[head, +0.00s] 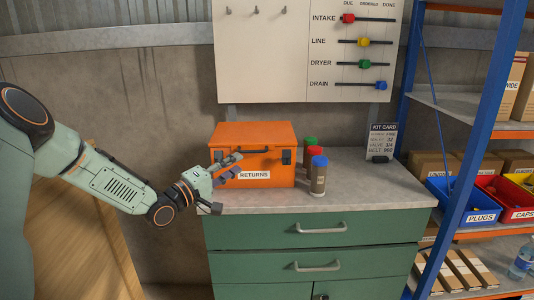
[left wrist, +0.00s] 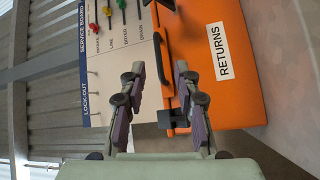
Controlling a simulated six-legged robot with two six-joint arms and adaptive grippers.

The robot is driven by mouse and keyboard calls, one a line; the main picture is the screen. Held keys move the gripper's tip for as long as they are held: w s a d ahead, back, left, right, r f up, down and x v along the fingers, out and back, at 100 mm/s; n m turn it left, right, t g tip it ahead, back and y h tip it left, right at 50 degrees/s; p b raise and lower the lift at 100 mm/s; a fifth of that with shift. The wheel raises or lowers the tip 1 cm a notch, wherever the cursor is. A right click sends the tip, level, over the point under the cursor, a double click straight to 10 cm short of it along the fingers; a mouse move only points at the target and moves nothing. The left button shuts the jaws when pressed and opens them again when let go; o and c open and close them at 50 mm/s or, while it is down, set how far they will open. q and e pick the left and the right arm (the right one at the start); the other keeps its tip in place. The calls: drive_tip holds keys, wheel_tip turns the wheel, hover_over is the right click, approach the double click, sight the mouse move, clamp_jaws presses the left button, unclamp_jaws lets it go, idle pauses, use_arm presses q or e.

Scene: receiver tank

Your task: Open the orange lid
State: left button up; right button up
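The orange box marked RETURNS (head: 275,165) stands on the cabinet top with its orange lid (head: 252,132) closed. A dark latch (head: 286,157) shows at the right of its front; the left end of the front is partly hidden by my gripper. My left gripper (head: 230,166) is open in front of the box's left front. In the left wrist view, the open fingers (left wrist: 160,85) have the orange box (left wrist: 235,95) beyond them, and a dark latch (left wrist: 172,118) shows near the right finger. Contact cannot be told. My right gripper is not in view.
Several capped bottles (head: 318,178) stand close to the box's right. The grey cabinet top (head: 375,194) is clear further right, up to a kit card (head: 382,142). A blue-framed shelf (head: 455,110) stands at the right.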

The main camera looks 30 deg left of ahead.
sight(253, 152)
use_arm(q)
drive_tip(key=shift+n, duration=0.7)
drive_tip(key=b+x, duration=0.2)
drive_tip(key=x, duration=0.5)
drive_tip(key=shift+w+r, duration=0.2)
drive_tip(key=shift+w, duration=0.05)
drive_tip(key=shift+a+f, duration=0.1)
drive_tip(key=shift+a, duration=0.1)
drive_tip(key=shift+c, duration=0.2)
drive_tip(key=shift+s+a, duration=0.1)
drive_tip(key=shift+a, duration=0.05)
drive_tip(key=shift+c, duration=1.5)
drive_tip(key=shift+d, duration=0.3)
clamp_jaws()
drive_tip(key=shift+a, duration=0.1)
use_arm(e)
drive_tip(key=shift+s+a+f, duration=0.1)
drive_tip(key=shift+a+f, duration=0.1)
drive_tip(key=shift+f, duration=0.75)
